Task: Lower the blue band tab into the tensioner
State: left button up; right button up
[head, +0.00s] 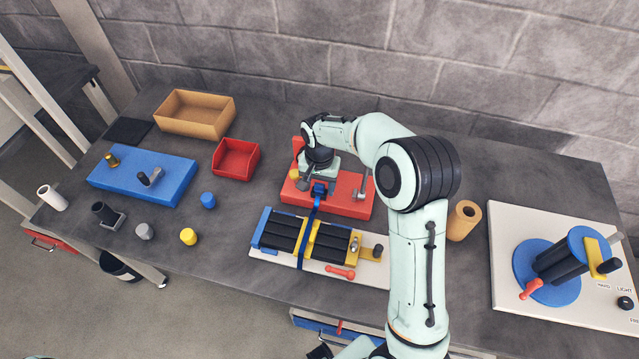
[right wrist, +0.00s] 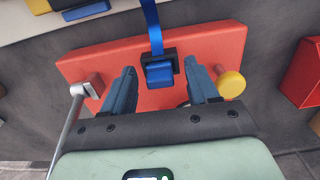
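The blue band (head: 307,238) runs from over the black bars of the strip bundle (head: 330,242) to the red tensioner (head: 345,198). Its blue tab (right wrist: 159,73) sits at a black slotted piece (right wrist: 171,58) on the near side of the red tensioner block (right wrist: 205,45). I cannot tell how deep the tab is in. My right gripper (head: 318,190) is over the tensioner. In the right wrist view its fingers (right wrist: 160,85) are apart on either side of the tab, with gaps showing. My left gripper is out of view.
The tensioner has a metal lever (right wrist: 75,105) and a yellow knob (right wrist: 232,84), one outside each finger. A red bin (head: 236,160), a cardboard box (head: 196,114) and a blue block (head: 140,178) stand left. A brown roll (head: 463,220) and white board (head: 505,285) are right.

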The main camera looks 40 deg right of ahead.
aim_at(319, 185)
jog(key=shift+r, duration=0.1)
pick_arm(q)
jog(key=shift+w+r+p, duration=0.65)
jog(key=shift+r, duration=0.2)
pick_arm(e)
notch_tip(319, 185, up, 13)
jog(key=shift+r, duration=0.15)
